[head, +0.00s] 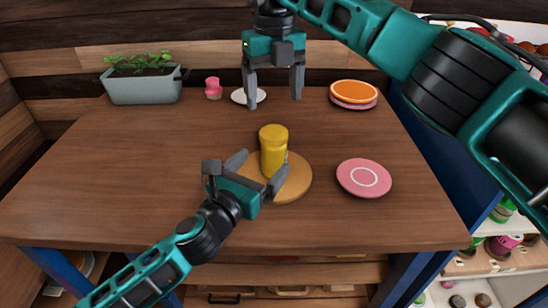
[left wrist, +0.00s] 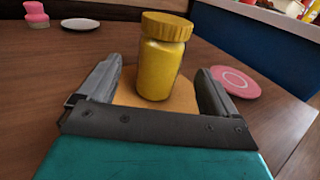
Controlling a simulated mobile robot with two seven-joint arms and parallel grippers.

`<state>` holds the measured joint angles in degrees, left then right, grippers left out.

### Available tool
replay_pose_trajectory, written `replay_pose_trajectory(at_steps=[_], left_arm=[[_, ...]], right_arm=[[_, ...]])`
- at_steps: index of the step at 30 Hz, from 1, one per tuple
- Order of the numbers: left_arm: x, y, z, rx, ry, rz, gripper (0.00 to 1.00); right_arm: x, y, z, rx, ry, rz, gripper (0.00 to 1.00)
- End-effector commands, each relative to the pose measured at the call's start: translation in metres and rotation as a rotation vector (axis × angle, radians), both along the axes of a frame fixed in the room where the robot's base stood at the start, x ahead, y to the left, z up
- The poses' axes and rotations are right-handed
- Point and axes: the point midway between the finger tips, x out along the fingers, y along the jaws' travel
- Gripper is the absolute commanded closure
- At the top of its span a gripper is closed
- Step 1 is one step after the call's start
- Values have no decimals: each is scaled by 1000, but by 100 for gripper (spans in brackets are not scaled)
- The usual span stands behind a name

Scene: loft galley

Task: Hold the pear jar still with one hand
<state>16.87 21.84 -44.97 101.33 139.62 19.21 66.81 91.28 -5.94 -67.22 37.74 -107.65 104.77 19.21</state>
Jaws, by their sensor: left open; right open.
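The pear jar (head: 274,155) is yellow with a ribbed yellow lid and stands upright on a round wooden board (head: 296,187). In the left wrist view the jar (left wrist: 161,68) stands just beyond and between the fingers. My left gripper (head: 262,168) is open, close to the near side of the jar, with one finger toward each side. I cannot tell whether a finger touches it. My right gripper (head: 274,98) is open and empty, in the air above and behind the jar.
A pink plate with a white ring (head: 352,177) lies right of the board. At the back are a planter (head: 143,90), a pink item (head: 213,91), a white saucer (head: 240,97) and stacked orange-topped plates (head: 354,97). The table's left half is clear.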

Motion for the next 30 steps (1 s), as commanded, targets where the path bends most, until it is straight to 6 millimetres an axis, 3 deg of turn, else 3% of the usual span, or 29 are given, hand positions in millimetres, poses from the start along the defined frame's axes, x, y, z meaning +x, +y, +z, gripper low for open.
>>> replay_pose_trajectory(at_steps=[6, 12, 27, 30], left_arm=[[37, -21, 1, -1, -3, 0, 8], [59, -32, 1, 0, -2, 0, 8], [69, -38, 0, 2, -2, -1, 8], [69, -38, 0, 2, -2, -1, 17]], right_arm=[[0, 0, 0, 2, 0, 1, 18], [0, 0, 0, 3, 0, 1, 18], [0, 1, 0, 3, 0, 1, 18], [0, 1, 0, 3, 0, 1, 18]])
